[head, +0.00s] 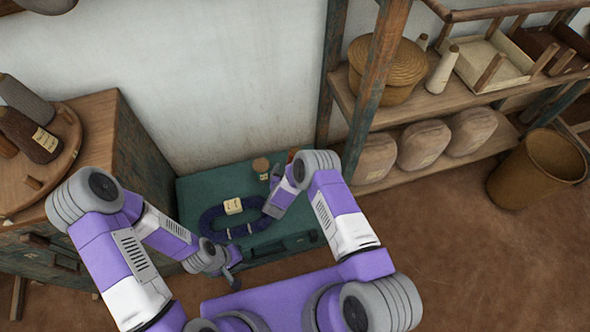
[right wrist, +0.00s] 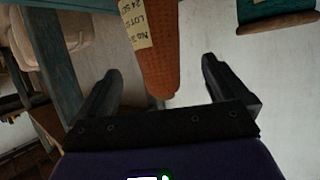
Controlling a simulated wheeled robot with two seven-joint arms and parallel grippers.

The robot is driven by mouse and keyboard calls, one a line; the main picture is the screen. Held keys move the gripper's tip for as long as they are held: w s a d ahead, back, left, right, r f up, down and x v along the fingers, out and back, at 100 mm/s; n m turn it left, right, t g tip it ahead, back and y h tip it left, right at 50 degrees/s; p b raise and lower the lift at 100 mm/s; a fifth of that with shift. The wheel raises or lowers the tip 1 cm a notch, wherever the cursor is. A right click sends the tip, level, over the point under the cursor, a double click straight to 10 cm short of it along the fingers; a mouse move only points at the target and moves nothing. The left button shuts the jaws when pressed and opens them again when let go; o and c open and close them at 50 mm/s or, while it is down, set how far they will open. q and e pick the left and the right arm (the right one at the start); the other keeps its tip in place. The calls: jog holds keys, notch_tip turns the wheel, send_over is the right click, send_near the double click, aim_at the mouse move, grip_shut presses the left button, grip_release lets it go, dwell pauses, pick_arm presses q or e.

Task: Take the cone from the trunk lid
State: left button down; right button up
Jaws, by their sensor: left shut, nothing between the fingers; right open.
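An orange-brown cone (right wrist: 152,50) with a cream paper label shows in the right wrist view. My right gripper (right wrist: 160,70) is open, with one finger on each side of the cone's narrow end; no clear contact shows. In the head view a small orange-brown part (head: 292,155) shows by my right arm's end, probably this cone, mostly hidden. The teal trunk lid (head: 192,192) lies below, against the wall. My left gripper (head: 233,277) is shut and empty, low at the lid's front edge.
A dark blue yarn coil (head: 211,219) with a tag (head: 233,205) and a small brown-topped object (head: 261,166) are on the lid. A wooden cabinet (head: 110,130) stands left. A shelf (head: 440,100) with baskets and bundles stands right. Open floor (head: 460,260) lies at front right.

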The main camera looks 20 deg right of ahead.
jog(key=w+d+f+h+b, duration=0.1)
jog(key=w+d+f+b, duration=0.1)
jog(key=w, duration=0.4)
jog(key=shift+w+d+f+b, duration=0.3)
jog(key=shift+d+b, duration=0.35)
jog(key=shift+d, duration=0.4)
jog(key=shift+c, duration=0.2)
jog(key=c, duration=1.1)
